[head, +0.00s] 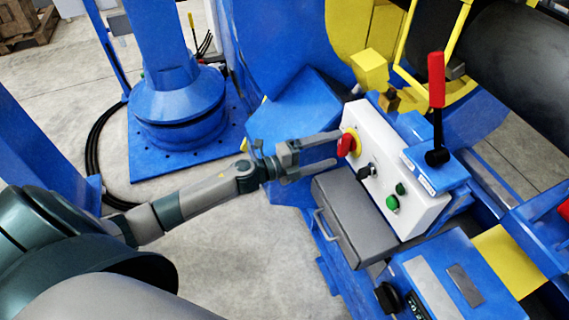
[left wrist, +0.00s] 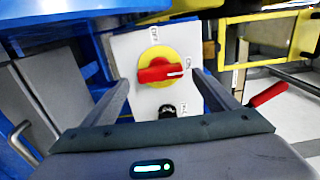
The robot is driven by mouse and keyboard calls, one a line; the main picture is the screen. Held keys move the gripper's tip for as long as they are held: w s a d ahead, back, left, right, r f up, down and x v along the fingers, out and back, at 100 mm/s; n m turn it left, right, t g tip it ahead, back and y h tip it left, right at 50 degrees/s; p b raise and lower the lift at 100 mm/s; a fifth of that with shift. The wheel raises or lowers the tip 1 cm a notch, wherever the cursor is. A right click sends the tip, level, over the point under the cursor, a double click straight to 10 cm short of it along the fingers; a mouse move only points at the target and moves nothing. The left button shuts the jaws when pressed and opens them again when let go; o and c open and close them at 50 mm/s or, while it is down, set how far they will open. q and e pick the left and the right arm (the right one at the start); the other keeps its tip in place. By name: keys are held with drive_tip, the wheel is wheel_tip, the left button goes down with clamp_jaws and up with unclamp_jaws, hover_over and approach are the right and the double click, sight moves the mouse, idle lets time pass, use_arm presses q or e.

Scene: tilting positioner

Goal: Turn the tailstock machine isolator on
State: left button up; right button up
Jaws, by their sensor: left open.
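The isolator is a red rotary handle (head: 346,145) on a yellow round plate at the upper left of a white control panel (head: 413,205). In the left wrist view the red handle (left wrist: 162,72) lies roughly horizontal, its white mark toward the right. Small labels stand above and to the right of the yellow plate (left wrist: 168,55), too small to read surely. My left gripper (head: 336,148) is open, its fingertips close in front of the handle, one on either side. Whether they touch it I cannot tell. My right gripper is not in view.
A red-gripped lever (head: 437,80) rises to the right. Clear floor (head: 240,240) lies left of the box.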

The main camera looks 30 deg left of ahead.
use_arm(q)
drive_tip(key=b+v, duration=0.3)
drive_tip(key=v, duration=1.1)
drive_tip(key=shift+s+a, duration=0.15)
drive_tip(key=shift+s, duration=0.05)
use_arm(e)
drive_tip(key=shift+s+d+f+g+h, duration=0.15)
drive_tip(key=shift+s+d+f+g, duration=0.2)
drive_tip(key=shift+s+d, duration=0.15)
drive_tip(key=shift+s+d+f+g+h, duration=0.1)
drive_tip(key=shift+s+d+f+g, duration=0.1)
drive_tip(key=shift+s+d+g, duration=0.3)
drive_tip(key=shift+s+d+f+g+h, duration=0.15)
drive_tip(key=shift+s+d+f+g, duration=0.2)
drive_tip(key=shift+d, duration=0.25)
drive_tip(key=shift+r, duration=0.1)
